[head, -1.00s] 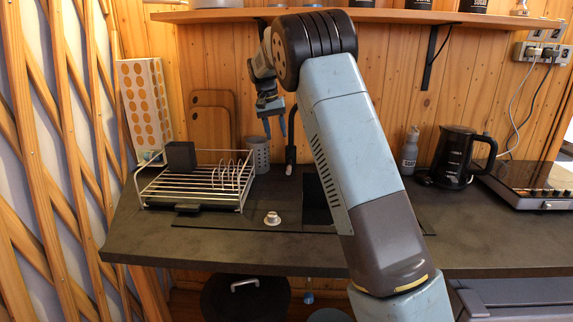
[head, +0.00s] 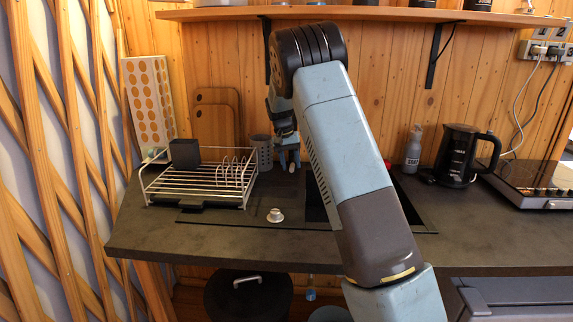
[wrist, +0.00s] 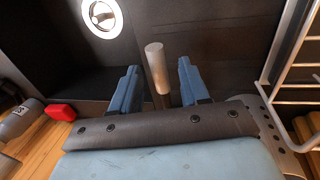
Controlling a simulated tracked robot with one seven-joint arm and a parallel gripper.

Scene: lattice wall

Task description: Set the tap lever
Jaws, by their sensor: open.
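The tap lever (wrist: 156,66) is a short metallic rod with a rounded end. In the wrist view it stands between the two blue fingers of my gripper (wrist: 158,88), with a gap on each side. The head view shows my gripper (head: 288,158) pointing down at the tap beside the sink, with the pale lever tip (head: 291,167) just below the fingers. My gripper is open. Most of the tap body is hidden behind my gripper and arm.
The sink drain (wrist: 101,16) shows in the wrist view. A bottle (head: 413,150) and black kettle (head: 462,157) stand at right.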

